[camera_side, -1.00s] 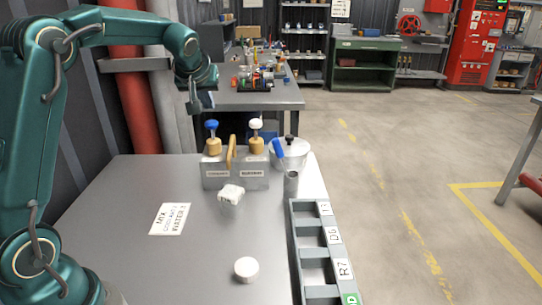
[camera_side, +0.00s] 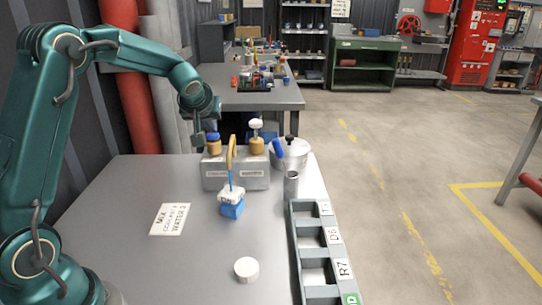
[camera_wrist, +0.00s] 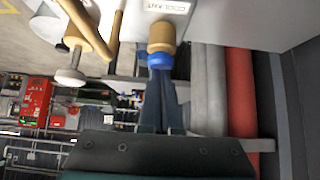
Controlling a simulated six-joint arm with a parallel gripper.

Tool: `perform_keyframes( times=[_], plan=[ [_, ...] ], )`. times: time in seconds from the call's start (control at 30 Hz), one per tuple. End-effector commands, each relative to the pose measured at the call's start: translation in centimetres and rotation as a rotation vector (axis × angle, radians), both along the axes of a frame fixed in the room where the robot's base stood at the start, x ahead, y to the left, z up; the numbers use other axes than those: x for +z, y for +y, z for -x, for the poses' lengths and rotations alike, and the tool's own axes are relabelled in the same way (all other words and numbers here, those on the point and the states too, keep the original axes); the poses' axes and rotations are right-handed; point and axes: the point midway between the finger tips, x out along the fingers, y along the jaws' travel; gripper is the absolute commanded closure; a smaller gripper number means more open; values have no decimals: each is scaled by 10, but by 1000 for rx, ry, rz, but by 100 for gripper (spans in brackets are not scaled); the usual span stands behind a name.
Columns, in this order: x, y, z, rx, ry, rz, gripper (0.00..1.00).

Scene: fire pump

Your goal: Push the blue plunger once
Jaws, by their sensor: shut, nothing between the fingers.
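The blue plunger (camera_side: 213,137) sits low, close on its tan collar (camera_side: 214,148), at the left of the grey dispenser block (camera_side: 236,179). My gripper (camera_side: 201,132) is shut with its fingertips down at the blue knob. In the wrist view the fingertips (camera_wrist: 160,72) meet the blue knob (camera_wrist: 160,58) and appear to touch it. A thin blue stream runs from the yellow curved spout (camera_side: 231,153) down to a small container with a white top (camera_side: 231,192), whose lower part looks blue.
A white-topped plunger (camera_side: 256,124) stands raised on the block's right. A metal pot (camera_side: 292,155) and a metal cup (camera_side: 291,184) stand to the right. A labelled rack (camera_side: 320,255), a white round piece (camera_side: 246,269) and a sign card (camera_side: 170,219) lie nearer.

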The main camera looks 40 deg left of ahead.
Motion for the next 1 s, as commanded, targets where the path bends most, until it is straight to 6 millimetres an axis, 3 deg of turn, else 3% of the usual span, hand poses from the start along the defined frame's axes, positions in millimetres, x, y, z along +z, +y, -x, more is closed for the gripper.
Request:
perform_keyframes(
  times=[0.27, 0.43, 0.63, 1.0],
  plan=[
    [-5, -2, 2, 1, 13, 9, 100],
    [4, -1, 1, 4, 10, 7, 100],
    [43, 0, 0, 2, -3, 3, 100],
    [95, -39, 38, -3, -3, 1, 100]
  ],
)
